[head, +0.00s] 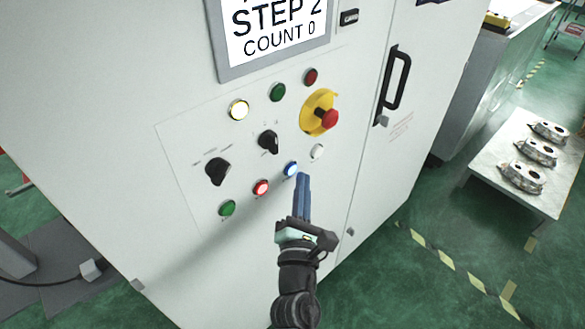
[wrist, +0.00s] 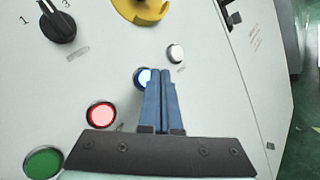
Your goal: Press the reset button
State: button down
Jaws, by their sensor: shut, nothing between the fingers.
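The control panel (head: 190,140) on the white cabinet carries a lower row of buttons: green (head: 227,208), lit red (head: 261,188), lit blue (head: 290,169) and white (head: 317,152). Their labels are too small to read, so I cannot tell by text which is reset. My gripper (head: 303,177) is shut and empty, its blue fingers pointing at the panel. In the head view the fingertips lie just right of the blue button. In the wrist view the fingers partly cover the blue button (wrist: 142,77); I cannot tell whether they touch it.
Above are black selector knobs (head: 217,171), a yellow-backed red emergency stop (head: 328,118), several indicator lamps and a display (head: 272,35) reading "STEP 2 COUNT 0". A black door handle (head: 394,80) sticks out at the right. A table (head: 485,175) with castings stands farther right.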

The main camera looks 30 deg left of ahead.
jog(key=shift+a, duration=0.1)
jog(key=shift+w+a+b, duration=0.15)
jog(key=shift+a+b, duration=0.15)
jog(key=shift+w+a+b, duration=0.1)
jog(key=shift+a+b, duration=0.2)
jog(key=shift+a, duration=0.15)
dwell(1.1)
jog(key=shift+d, duration=0.1)
jog(key=shift+s+d+p, duration=0.3)
jog(key=shift+d+p, duration=0.15)
jog(key=shift+d, duration=0.25)
jog(key=shift+s+d+p, duration=0.3)
jog(key=shift+d+p, duration=0.1)
jog(key=shift+d, duration=0.4)
jog(key=shift+s+d+p, duration=0.25)
jog(key=shift+d+p, duration=0.15)
jog(key=shift+d, duration=0.35)
jog(key=shift+s+d+p, duration=0.3)
jog(key=shift+d+p, duration=0.1)
jog(key=shift+d, duration=0.4)
